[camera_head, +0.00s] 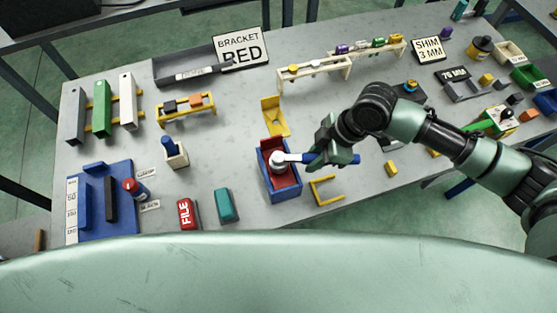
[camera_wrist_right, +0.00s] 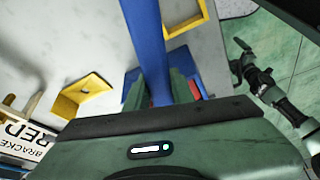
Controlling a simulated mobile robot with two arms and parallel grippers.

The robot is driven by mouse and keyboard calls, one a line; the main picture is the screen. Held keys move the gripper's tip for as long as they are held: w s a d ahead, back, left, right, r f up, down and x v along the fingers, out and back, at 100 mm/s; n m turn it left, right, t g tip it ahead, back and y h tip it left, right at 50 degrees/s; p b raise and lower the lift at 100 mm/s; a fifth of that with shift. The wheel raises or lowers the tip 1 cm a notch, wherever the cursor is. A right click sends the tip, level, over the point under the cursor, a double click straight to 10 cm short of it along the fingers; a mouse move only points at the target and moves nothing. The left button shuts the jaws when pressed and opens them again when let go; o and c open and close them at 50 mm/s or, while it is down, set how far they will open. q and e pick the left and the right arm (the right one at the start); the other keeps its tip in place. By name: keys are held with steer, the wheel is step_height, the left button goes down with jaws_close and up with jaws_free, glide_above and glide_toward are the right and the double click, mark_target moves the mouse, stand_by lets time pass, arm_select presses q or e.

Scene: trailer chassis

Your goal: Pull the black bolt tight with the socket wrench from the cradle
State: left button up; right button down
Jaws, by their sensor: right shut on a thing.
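My right gripper (camera_head: 314,158) is shut on the blue handle of the socket wrench (camera_head: 345,159). The wrench lies about level, with its pale round head (camera_head: 279,159) at the left, over the blue cradle with a red inside (camera_head: 267,182). I cannot tell whether the head touches the cradle. In the right wrist view the blue handle (camera_wrist_right: 146,38) runs between my right fingers (camera_wrist_right: 160,88). I cannot make out which dark part is the black bolt. My left gripper seems to show small in the right wrist view (camera_wrist_right: 241,56); its jaws are unclear.
A yellow bracket (camera_head: 275,117) stands behind the cradle and a yellow frame (camera_head: 325,191) lies to its right. A teal block (camera_head: 227,205) and a red FILE block (camera_head: 187,214) are at the left front. Racks and signs fill the back.

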steer(key=shift+s+r+m+t+p, duration=0.15)
steer(key=shift+s+m+t+p, duration=0.15)
steer(key=shift+s+m+p, duration=0.6)
steer(key=shift+w, duration=0.3)
steer(key=shift+p, duration=0.3)
steer(key=shift+s+a+m+t+p, duration=0.2)
steer(key=shift+s+m+t+p, duration=0.2)
steer(key=shift+s+m+p, duration=0.35)
steer(key=shift+w, duration=0.1)
steer(key=shift+w+n, duration=0.2)
steer(key=shift+n, duration=0.05)
steer(key=shift+r, duration=2.95)
